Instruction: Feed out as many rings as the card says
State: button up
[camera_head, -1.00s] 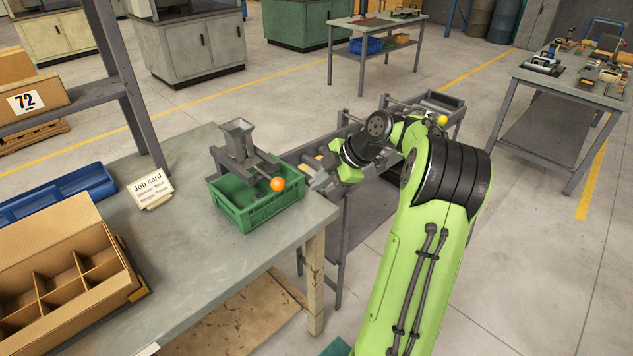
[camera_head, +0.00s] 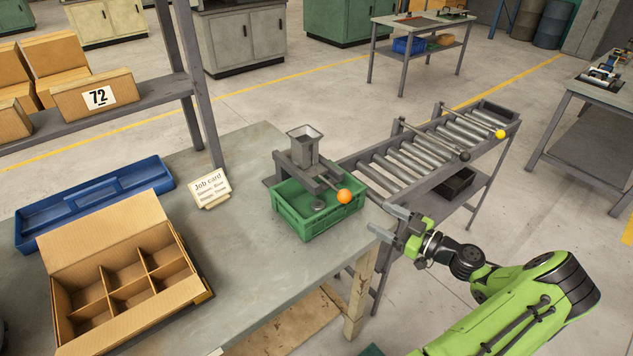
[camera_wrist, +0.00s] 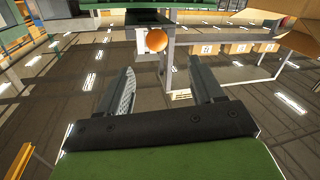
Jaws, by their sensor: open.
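The feeder (camera_head: 303,150), a grey hopper with a lever ending in an orange knob (camera_head: 344,196), stands on the workbench. The knob also shows in the wrist view (camera_wrist: 156,37), beyond and between my fingertips. A green crate (camera_head: 325,226) sits under the lever. A small grey round piece (camera_head: 318,206) shows in it; I cannot tell if it is a ring. The job card (camera_head: 209,188) stands to the left; its small print seems to give blue sleeves and three rings. My gripper (camera_head: 383,221) is open and empty, right of the knob and apart from it.
A divided cardboard box (camera_head: 178,268) and a blue tray (camera_head: 40,232) lie on the left of the bench (camera_head: 245,262). A roller conveyor (camera_head: 405,165) with a yellow-knobbed lever (camera_head: 500,134) runs behind my gripper. The bench between card and crate is clear.

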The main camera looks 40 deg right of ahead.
aim_at(338, 192)
jog(key=x, duration=0.5)
jog(key=p+x, duration=0.1)
jog(key=x, duration=0.9)
jog(key=shift+w+d+r, duration=0.15)
jog(key=shift+d, duration=0.2)
